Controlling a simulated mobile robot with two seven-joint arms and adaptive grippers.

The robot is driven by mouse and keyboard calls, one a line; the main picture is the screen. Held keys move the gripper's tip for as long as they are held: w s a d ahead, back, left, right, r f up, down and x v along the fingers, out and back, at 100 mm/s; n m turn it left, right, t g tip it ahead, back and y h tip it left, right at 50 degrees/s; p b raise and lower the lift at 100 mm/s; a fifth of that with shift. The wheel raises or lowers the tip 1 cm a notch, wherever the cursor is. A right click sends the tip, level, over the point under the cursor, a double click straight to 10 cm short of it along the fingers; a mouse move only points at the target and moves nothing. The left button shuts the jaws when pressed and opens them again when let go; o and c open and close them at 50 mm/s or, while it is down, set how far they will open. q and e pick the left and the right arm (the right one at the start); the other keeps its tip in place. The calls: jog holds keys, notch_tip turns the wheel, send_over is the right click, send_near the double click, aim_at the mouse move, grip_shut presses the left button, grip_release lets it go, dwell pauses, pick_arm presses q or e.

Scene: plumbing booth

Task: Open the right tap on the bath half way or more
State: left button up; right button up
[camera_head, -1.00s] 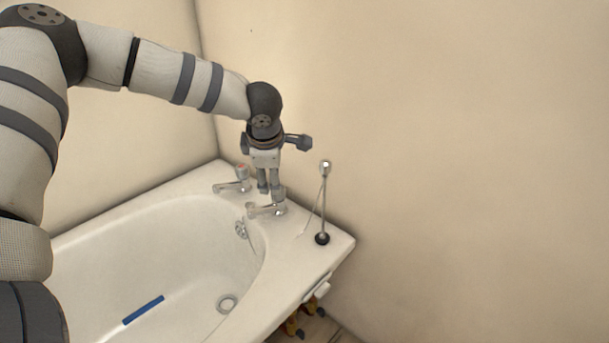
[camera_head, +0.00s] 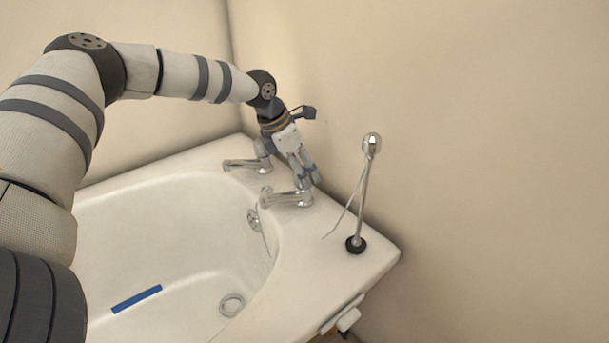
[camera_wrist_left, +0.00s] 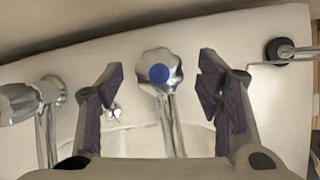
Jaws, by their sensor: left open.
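The right tap (camera_head: 288,198) is chrome and stands on the bath's end ledge in the head view. In the left wrist view its fluted handle with a blue centre (camera_wrist_left: 160,73) lies between my fingers, with gaps on both sides. My left gripper (camera_head: 307,181) is open, tilted and pointing down at the right tap, and its fingers hide the handle in the head view. I cannot tell how far the handle is turned. The left tap (camera_head: 246,165) stands behind and to the left, partly hidden by my gripper. My right gripper is not in view.
The white bath (camera_head: 335,275) sits against the walls in the corner. A slim chrome stand (camera_head: 364,195) with a black base rises right of the right tap. It also shows in the left wrist view (camera_wrist_left: 280,50). A blue strip (camera_head: 137,299) lies in the bath.

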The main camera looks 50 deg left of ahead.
pick_arm(q)
jog(key=shift+x, duration=0.75)
jog(key=shift+c, duration=0.6)
jog(key=c, duration=1.1)
jog(key=shift+o, duration=0.3)
